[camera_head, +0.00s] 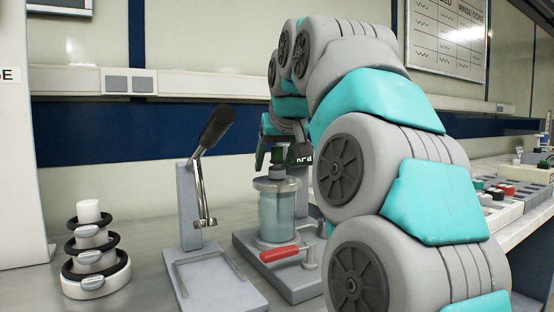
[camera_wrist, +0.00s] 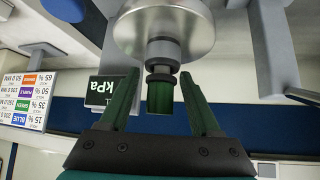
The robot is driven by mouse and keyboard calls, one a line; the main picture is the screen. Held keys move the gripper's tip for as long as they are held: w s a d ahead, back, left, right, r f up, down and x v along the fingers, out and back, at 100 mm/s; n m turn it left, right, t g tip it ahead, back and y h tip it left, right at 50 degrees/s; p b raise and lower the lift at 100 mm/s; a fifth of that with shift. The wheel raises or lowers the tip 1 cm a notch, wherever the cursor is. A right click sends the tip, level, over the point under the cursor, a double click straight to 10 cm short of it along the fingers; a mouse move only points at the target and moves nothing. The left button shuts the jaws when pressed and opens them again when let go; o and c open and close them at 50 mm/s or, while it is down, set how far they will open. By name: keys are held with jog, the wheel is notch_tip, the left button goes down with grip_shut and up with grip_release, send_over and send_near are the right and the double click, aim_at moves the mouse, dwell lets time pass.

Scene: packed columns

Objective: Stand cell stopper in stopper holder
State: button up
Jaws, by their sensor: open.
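The cell (camera_head: 278,215) is a clear cylinder with a metal cap, standing on a grey base. The stopper (camera_head: 277,172) shows as a small dark piece at its top. In the wrist view, the stopper (camera_wrist: 160,97) has a green grip and a dark collar, and is in line with the round metal cap (camera_wrist: 165,22). My gripper (camera_wrist: 159,74) is open, with one green finger on each side of the stopper and visible gaps between. In the head view my gripper is over the cell, partly hidden by my arm. I cannot pick out the stopper holder.
A lever press (camera_head: 205,180) stands left of the cell. A red-handled clamp or valve (camera_head: 281,252) is at the base's front. A white post with black rings (camera_head: 92,250) stands far left. Trays with small parts (camera_head: 510,190) are at right. A kPa display (camera_wrist: 100,90) is close to my gripper.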

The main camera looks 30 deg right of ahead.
grip_shut()
dwell(0.4)
jog(key=shift+r, duration=0.15)
jog(key=shift+r, duration=1.5)
jog(key=shift+r, duration=0.1)
